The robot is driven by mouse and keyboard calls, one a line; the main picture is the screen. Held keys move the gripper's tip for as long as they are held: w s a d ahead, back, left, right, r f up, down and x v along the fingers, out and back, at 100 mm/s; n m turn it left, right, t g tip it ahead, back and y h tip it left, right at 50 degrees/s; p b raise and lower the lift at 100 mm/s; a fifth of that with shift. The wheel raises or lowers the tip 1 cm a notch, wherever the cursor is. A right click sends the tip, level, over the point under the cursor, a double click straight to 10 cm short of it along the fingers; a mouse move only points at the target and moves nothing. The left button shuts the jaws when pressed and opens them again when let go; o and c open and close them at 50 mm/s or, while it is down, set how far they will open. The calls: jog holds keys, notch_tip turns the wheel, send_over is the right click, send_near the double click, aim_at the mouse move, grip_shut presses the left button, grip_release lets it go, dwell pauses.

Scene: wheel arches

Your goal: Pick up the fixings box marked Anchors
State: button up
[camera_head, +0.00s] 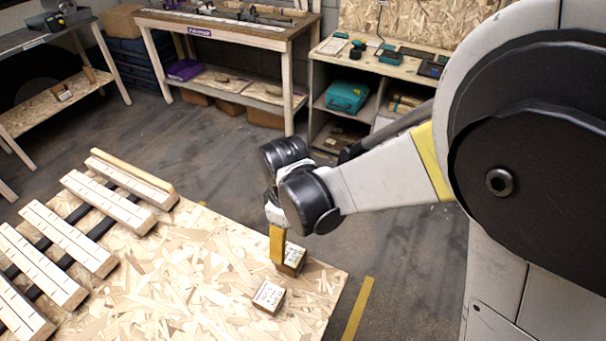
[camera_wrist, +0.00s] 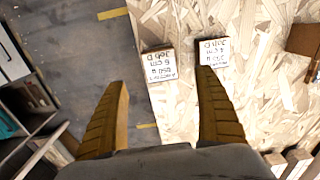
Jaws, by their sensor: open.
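Two small brown boxes with white, handwritten-looking labels lie on the chipboard top (camera_head: 205,275). One box (camera_head: 291,260) is close to the board's far edge; in the wrist view this box (camera_wrist: 158,64) lies ahead of the gap between my fingers, its label upside down. One label line may read Anchors, but it is too small to be sure. The other box (camera_head: 268,297) is nearer the head camera; in the wrist view this box (camera_wrist: 213,53) is partly behind the right finger tip. My gripper (camera_wrist: 162,84) is open and empty, above the boxes, yellow fingers pointing down.
A slatted wooden pallet-like piece (camera_head: 70,235) lies on the board's left. Another brown box (camera_wrist: 303,40) shows at the wrist view's right edge. Grey floor with yellow tape (camera_head: 357,310) lies beyond the board. Workbenches (camera_head: 230,30) and shelves with a teal case (camera_head: 347,96) stand behind.

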aim_at(290, 254)
jog(key=f, duration=0.1)
jog(key=f+b, duration=0.1)
jog(key=f, duration=0.2)
jog(key=shift+s+d+f+b, duration=0.1)
jog(key=shift+s+f+b, duration=0.1)
jog(key=shift+s+b, duration=0.2)
jog(key=f+b, duration=0.1)
jog(key=f, duration=0.1)
jog(key=f+b, duration=0.1)
jog(key=f, duration=0.1)
jog(key=f+b, duration=0.1)
jog(key=f, duration=0.1)
jog(key=shift+w+f, duration=0.1)
jog(key=shift+w, duration=0.25)
jog(key=c, duration=1.5)
